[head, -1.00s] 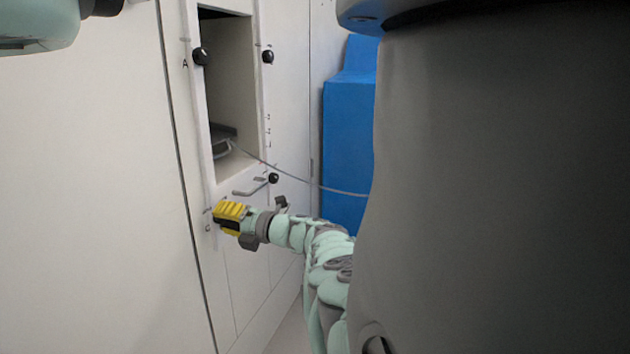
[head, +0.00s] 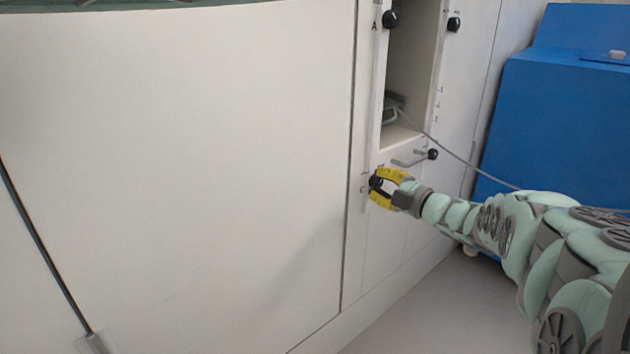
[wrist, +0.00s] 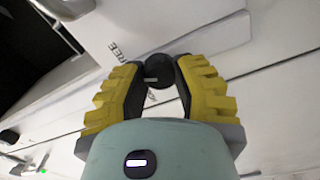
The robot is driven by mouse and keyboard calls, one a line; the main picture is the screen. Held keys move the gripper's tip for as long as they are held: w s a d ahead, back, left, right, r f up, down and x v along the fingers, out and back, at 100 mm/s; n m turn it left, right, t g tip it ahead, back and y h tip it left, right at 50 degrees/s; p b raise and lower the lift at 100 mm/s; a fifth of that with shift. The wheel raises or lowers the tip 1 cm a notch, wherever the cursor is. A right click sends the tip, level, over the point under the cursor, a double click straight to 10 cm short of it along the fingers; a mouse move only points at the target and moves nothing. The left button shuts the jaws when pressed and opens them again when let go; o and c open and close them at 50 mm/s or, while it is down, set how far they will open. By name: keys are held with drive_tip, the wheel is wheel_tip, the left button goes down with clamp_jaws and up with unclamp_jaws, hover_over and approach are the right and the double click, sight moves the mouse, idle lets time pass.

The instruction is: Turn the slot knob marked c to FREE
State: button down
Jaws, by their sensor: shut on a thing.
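The slot knob marked c (head: 376,183) is a round black knob on the pale cabinet front, below and left of the open bay. A faint letter shows just left of it. My gripper (head: 380,187) has its yellow fingers closed around this knob from the right. In the wrist view the black knob (wrist: 158,66) sits between the two fingertips of my gripper (wrist: 160,76), with dark pads against its sides. The word FREE (wrist: 118,51) is printed on the panel to the left of the knob there. I cannot tell which way the knob points.
Knob A (head: 390,19) and another black knob (head: 454,24) flank the open bay (head: 410,75). A crank handle with a black knob (head: 432,154) juts out just above my gripper. A thin cable (head: 462,160) runs right past a blue cabinet (head: 550,120).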

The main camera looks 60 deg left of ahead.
drive_tip(key=shift+r+m+b, duration=0.1)
drive_tip(key=shift+m+b, duration=0.9)
drive_tip(key=shift+m, duration=1.1)
drive_tip(key=c, duration=0.6)
unclamp_jaws()
drive_tip(key=shift+a, duration=0.1)
drive_tip(key=shift+c, duration=0.2)
drive_tip(key=w+d, duration=0.1)
drive_tip(key=d, duration=1.1)
drive_tip(key=shift+w, duration=0.15)
